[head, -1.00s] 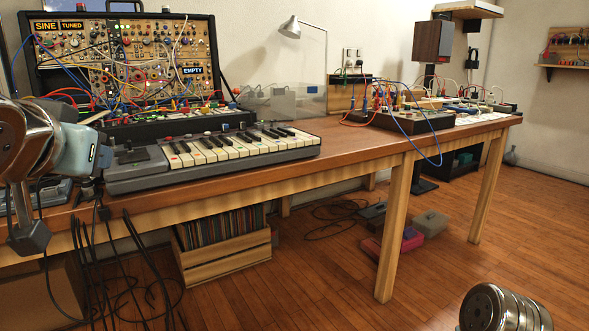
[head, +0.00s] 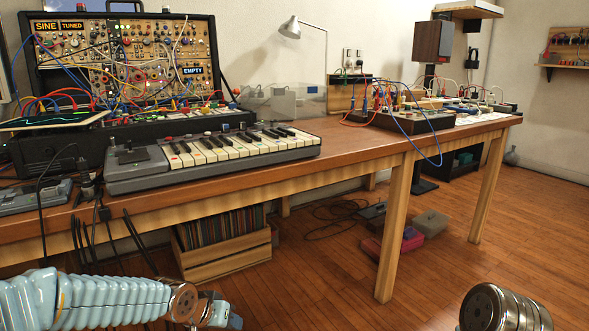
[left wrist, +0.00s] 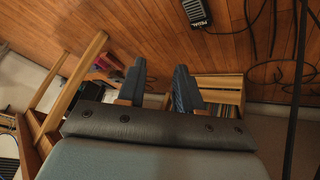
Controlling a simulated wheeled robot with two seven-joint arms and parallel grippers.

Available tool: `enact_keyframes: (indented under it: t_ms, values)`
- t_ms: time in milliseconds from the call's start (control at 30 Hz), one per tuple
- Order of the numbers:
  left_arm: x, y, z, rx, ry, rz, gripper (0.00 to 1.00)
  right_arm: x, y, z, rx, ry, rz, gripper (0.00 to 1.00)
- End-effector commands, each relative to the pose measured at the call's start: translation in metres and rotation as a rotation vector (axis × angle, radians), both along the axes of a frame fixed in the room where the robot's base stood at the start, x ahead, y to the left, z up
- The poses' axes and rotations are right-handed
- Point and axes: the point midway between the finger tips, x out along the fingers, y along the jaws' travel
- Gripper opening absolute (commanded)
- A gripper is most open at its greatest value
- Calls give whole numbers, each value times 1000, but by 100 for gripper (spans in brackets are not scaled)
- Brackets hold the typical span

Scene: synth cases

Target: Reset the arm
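My left arm comes in low at the left of the head view, in a ribbed light-blue cover. My left gripper (head: 222,313) is at its end, in front of the table and below its front edge. In the left wrist view the two dark fingers (left wrist: 160,80) stand apart with nothing between them, so the gripper is open and empty. A metal part of my other arm shows at the bottom right of the head view; the right gripper is not in view.
The wooden table (head: 350,150) carries a keyboard (head: 215,155), a modular synth case (head: 120,60) and a patched box (head: 405,120). Below are a record crate (head: 225,250), also in the wrist view (left wrist: 220,95), and hanging cables (head: 150,285). A pedal (left wrist: 197,12) lies on the floor.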

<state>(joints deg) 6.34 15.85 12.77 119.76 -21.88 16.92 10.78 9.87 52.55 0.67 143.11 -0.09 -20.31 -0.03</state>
Motion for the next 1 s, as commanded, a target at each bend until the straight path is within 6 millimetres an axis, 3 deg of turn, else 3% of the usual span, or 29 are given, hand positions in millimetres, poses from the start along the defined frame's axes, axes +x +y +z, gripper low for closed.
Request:
enact_keyframes:
  t_ms: [33, 100, 200, 400, 533, 567, 600, 1000]
  values:
    - [-14, -10, -47, -38, 76, 2, 35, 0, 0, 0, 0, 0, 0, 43]
    - [-37, -19, -102, -86, 159, 23, 35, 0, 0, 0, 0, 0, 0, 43]
    - [-77, -29, -168, -131, 268, 66, 35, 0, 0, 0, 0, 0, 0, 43]
    - [-163, -34, -254, -147, 440, 163, 35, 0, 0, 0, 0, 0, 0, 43]
    - [-219, -31, -290, -120, 536, 220, 35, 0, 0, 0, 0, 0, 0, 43]
    - [-225, -31, -282, -115, 541, 225, 35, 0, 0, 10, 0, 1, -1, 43]
    - [-219, -31, -260, -118, 530, 222, 35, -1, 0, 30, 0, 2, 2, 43]
    - [-221, -36, -149, -118, 533, 208, 35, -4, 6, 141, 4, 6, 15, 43]
